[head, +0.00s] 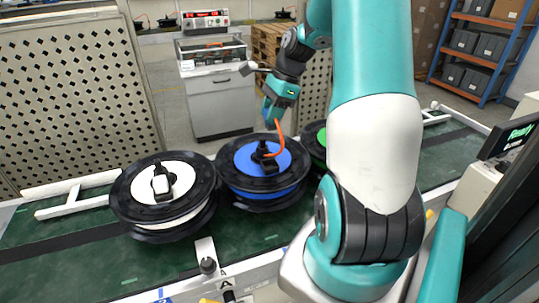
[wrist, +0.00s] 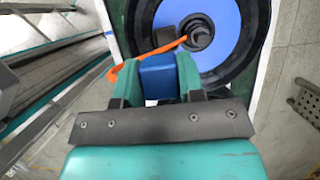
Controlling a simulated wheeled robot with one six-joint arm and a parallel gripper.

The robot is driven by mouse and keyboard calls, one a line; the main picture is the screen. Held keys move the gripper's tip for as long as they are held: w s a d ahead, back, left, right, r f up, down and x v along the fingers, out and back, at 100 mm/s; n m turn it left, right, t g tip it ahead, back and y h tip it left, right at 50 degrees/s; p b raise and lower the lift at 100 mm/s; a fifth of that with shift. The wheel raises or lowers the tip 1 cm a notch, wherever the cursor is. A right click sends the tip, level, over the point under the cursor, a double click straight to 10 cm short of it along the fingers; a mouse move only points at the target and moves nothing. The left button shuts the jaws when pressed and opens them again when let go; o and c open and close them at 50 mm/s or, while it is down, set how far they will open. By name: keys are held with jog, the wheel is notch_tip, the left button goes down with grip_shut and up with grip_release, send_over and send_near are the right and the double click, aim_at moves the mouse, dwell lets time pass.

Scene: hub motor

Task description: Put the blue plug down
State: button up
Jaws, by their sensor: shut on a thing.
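My gripper (wrist: 158,82) is shut on the blue plug (wrist: 158,70), which sits between the two green fingers in the wrist view. In the head view my gripper (head: 272,110) hangs above the blue-faced hub motor (head: 241,158). An orange cable (wrist: 130,62) runs from near the plug to the dark hub at the motor's middle; it also curves down beside the hub in the head view (head: 281,140). The plug is held above the motor, and the exact gap is hard to tell. In the head view the plug is mostly hidden by the fingers.
A white-faced motor (head: 150,188) lies to the left and a green-faced motor (head: 322,136) to the right, partly behind my arm. All rest on the green conveyor (head: 80,262). A grey cabinet (head: 220,105) with a bin stands behind. A perforated panel (head: 75,100) stands at the left.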

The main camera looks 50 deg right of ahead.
jog(key=f, duration=0.6)
jog(key=f+p, duration=0.1)
jog(key=f, duration=0.3)
jog(key=shift+a, duration=0.3)
jog(key=shift+d+f, duration=0.1)
jog(key=shift+f, duration=1.75)
jog(key=shift+f, duration=0.2)
jog(key=o, duration=0.9)
jog(key=shift+r, duration=0.1)
